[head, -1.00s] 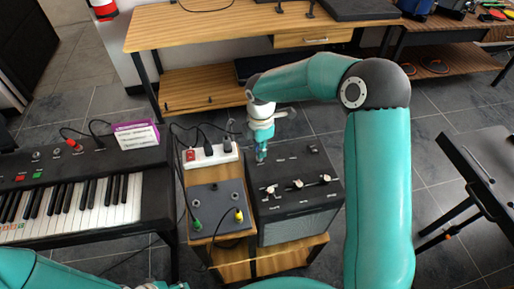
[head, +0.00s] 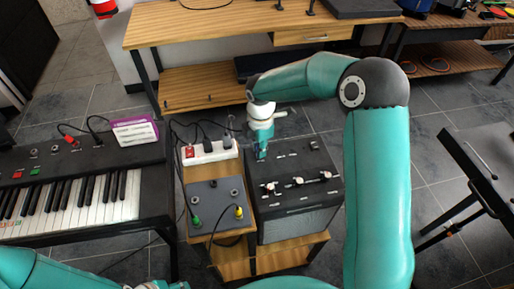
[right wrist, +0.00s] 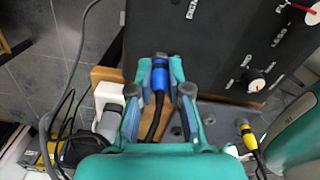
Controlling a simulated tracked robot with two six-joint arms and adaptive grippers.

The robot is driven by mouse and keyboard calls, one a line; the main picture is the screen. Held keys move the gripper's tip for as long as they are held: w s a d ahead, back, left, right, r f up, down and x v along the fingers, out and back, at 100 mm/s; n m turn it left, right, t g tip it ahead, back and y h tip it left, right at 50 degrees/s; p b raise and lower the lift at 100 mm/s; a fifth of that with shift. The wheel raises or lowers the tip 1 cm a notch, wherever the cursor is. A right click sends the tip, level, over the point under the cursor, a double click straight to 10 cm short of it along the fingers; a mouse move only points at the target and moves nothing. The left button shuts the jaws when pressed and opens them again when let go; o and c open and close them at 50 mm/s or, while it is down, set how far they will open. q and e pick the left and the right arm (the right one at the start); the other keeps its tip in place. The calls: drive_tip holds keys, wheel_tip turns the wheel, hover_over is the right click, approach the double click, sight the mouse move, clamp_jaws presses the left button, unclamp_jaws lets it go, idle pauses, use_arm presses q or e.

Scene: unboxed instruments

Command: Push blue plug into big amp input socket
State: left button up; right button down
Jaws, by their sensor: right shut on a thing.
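The big amp (head: 310,165) is the black box with knobs and levers on its top, right of the grey pedal unit. My right gripper (head: 262,153) is at the amp's back left corner. In the right wrist view, the gripper (right wrist: 159,82) is shut on the blue plug (right wrist: 158,76), with a finger on each side. A black cable trails from the plug. The plug's metal tip points to the amp's panel (right wrist: 215,45) at its edge. The input socket is hidden, and I cannot tell whether the tip is in it.
A white power strip (head: 211,152) with plugs lies just left of the gripper. The grey unit (head: 215,199) holds green and yellow plugs. A keyboard (head: 75,185) with a purple and white box (head: 134,131) stands at left. Loose cables run behind the strip.

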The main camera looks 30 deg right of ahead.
drive_tip(key=shift+f, duration=0.15)
drive_tip(key=c, duration=1)
unclamp_jaws()
drive_tip(key=shift+c, duration=0.2)
